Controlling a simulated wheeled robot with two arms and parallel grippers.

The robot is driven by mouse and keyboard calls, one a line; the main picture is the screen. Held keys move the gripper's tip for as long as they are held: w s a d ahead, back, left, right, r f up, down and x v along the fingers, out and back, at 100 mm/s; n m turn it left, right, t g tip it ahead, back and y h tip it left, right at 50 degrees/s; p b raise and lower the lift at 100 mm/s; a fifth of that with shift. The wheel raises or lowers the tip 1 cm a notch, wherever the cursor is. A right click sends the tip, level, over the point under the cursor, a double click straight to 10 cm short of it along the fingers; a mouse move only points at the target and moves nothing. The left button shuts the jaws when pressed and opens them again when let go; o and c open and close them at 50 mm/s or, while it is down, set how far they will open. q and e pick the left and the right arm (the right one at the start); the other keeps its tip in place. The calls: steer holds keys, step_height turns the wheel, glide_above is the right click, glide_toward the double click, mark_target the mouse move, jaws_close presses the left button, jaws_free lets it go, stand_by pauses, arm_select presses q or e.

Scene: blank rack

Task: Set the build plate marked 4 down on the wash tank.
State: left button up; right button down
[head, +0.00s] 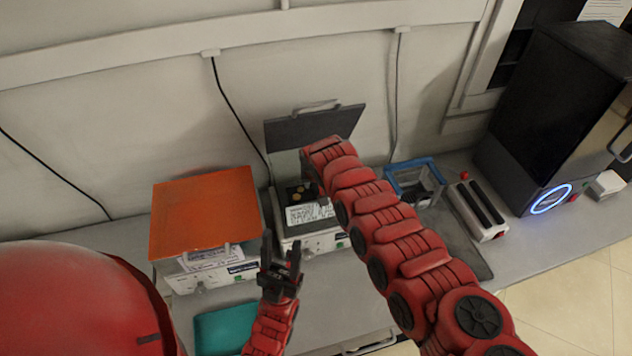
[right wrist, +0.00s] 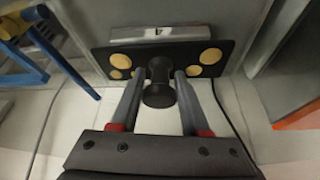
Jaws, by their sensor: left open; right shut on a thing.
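The build plate (right wrist: 225,55) is black with yellow discs and a round black knob (right wrist: 158,88). My right gripper (right wrist: 160,92) is shut on that knob. In the head view the plate (head: 293,190) shows over the middle machine, apparently the wash tank (head: 318,243), whose dark lid (head: 315,127) stands raised. My arm hides the right gripper there. I cannot tell whether the plate touches the tank. My left gripper (head: 280,250) is open and empty in front of the tank.
A machine with an orange cover (head: 205,210) stands left of the tank. A blue frame (head: 415,178), a grey box with dark slots (head: 480,212) and a black cabinet (head: 550,110) stand right. A teal mat (head: 226,328) lies at the front left.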

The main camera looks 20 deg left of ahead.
steer(key=shift+f, duration=0.15)
steer(key=shift+c, duration=1.9)
jaws_free()
steer(key=shift+r, duration=0.25)
steer(key=shift+s+d+r, duration=0.15)
steer(key=shift+s+r, duration=0.1)
steer(key=shift+r, duration=0.3)
steer(key=b+v, duration=0.3)
steer(key=v, duration=0.7)
steer(key=shift+r, duration=0.25)
steer(key=shift+s, duration=0.15)
